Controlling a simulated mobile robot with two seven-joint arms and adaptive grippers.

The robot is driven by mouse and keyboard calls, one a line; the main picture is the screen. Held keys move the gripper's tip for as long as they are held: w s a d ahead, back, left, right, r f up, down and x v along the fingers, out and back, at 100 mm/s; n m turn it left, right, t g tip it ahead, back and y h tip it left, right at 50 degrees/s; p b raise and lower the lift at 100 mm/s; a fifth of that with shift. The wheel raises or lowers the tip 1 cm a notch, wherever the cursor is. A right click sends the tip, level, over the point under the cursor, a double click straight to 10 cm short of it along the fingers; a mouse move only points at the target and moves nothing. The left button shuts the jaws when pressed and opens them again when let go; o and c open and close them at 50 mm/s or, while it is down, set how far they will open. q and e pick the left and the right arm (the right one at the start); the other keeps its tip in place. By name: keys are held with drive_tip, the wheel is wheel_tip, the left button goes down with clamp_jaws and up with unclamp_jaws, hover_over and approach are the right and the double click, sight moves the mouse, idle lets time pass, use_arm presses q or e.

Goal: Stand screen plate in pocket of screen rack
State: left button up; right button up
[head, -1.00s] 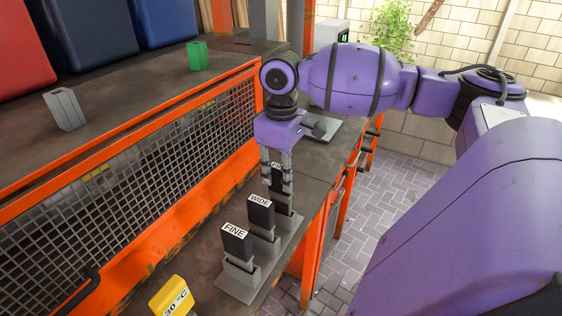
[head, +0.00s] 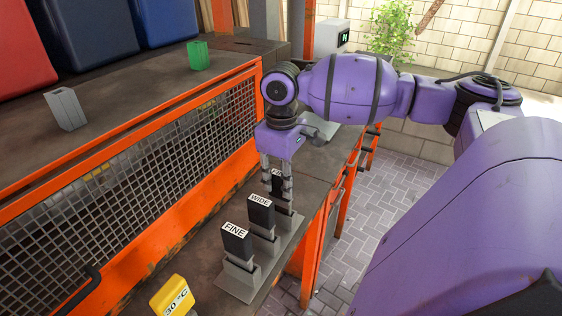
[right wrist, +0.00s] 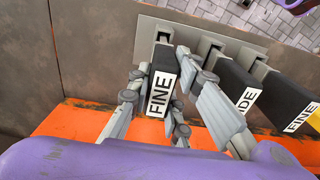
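A black screen plate (right wrist: 160,85) with a white FINE label stands between the fingers of my right gripper (right wrist: 162,62), which is shut on it. In the head view, my right gripper (head: 277,178) points down at the far end of the grey screen rack (head: 298,228), and its fingers partly hide the plate. The plate is upright over the end pocket; whether it is fully seated cannot be told. A WIDE plate (head: 261,213) and another FINE plate (head: 237,243) stand in the other pockets. My left gripper is not in view.
An orange-framed mesh panel (head: 150,180) runs along the left of the ledge. A grey block (head: 66,108) and a green block (head: 198,55) stand on the upper surface, with bins (head: 92,32) behind.

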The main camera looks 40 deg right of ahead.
drive_tip(key=o, duration=0.5)
drive_tip(key=shift+r, duration=0.15)
wheel_tip(320, 180, up, 12)
idle(0.4)
